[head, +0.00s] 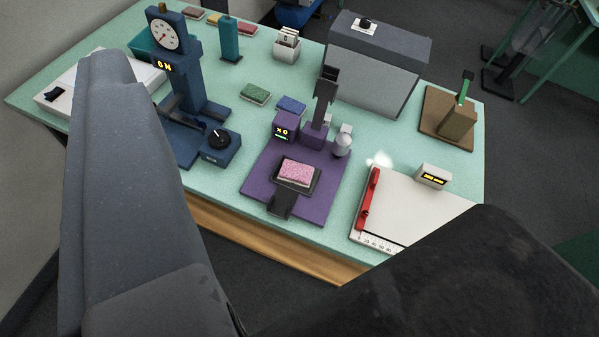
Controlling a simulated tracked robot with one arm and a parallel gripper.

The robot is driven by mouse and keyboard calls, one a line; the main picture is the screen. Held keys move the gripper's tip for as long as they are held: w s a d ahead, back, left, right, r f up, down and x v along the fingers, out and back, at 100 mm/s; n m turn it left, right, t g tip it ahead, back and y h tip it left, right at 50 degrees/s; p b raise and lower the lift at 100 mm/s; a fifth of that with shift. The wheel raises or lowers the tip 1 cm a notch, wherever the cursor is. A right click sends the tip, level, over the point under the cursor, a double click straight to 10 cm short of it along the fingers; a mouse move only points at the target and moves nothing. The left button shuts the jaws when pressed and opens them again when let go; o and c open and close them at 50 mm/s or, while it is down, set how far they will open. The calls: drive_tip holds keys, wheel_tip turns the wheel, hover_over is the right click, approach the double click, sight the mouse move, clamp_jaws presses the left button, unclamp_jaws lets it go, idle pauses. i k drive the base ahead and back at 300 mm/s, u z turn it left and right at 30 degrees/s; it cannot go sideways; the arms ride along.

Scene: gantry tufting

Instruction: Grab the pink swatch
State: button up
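The pink swatch (296,171) is a small speckled pink block. It lies flat on a dark plate (311,187) at the front of a purple machine (253,184), near the front edge of the table. Its top is unobstructed, and the machine's dark upright head (325,95) stands behind it. Two large parts of my own arm fill the left side and the lower right of the picture, both apart from the swatch. I cannot make out any gripper fingertips.
A green swatch (255,93) and a blue swatch (291,104) lie behind the purple machine. A blue dial machine (186,75) stands left of it. A white board with a red bar (369,199) lies right. A grey box (373,68) stands behind on the mint table (400,140).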

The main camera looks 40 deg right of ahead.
sight(294, 172)
drive_tip(key=z, duration=0.1)
drive_tip(key=i, duration=1)
drive_tip(key=u, duration=0.1)
